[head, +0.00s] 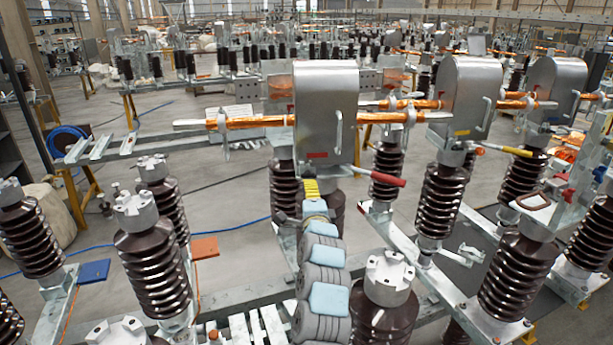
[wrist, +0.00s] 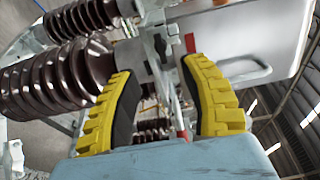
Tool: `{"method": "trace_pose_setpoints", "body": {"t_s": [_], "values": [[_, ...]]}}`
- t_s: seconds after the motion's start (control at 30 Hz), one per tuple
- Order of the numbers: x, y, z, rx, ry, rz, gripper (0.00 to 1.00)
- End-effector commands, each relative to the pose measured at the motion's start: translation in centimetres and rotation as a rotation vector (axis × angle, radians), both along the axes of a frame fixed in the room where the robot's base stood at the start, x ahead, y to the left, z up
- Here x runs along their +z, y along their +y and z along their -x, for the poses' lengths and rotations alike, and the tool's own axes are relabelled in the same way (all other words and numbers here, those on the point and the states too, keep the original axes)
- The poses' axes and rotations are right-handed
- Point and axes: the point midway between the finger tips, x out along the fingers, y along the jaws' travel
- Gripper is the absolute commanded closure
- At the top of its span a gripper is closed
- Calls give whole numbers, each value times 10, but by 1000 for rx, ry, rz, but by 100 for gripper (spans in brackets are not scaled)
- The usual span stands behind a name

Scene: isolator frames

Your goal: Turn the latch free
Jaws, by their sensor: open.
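A lever with a red handle (head: 388,181) sticks out to the right below the nearest grey metal housing (head: 328,110). It may be the latch, but I cannot tell for sure. My gripper (head: 311,186), with yellow fingers, is below that housing and left of the red handle. In the wrist view my gripper (wrist: 158,68) is open, with its two curved yellow fingers apart. Metal bracket parts (wrist: 162,45) show between and beyond the fingers. A thin red piece (wrist: 182,134) shows low in the gap. I see nothing held.
Brown ribbed insulators (head: 152,270) stand close on the left, and another insulator (head: 385,300) stands at the front right of my arm. An orange-wrapped bar (head: 245,122) runs out of the housing. More housings (head: 470,95) stand to the right.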

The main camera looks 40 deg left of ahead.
Motion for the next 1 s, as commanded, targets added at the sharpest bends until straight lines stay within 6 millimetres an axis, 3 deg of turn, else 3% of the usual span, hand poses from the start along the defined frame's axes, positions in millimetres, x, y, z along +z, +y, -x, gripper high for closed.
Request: {"method": "trace_pose_setpoints", "body": {"t_s": [1.0], "values": [[-1, 54, -55, -1, 3, 0, 55]]}}
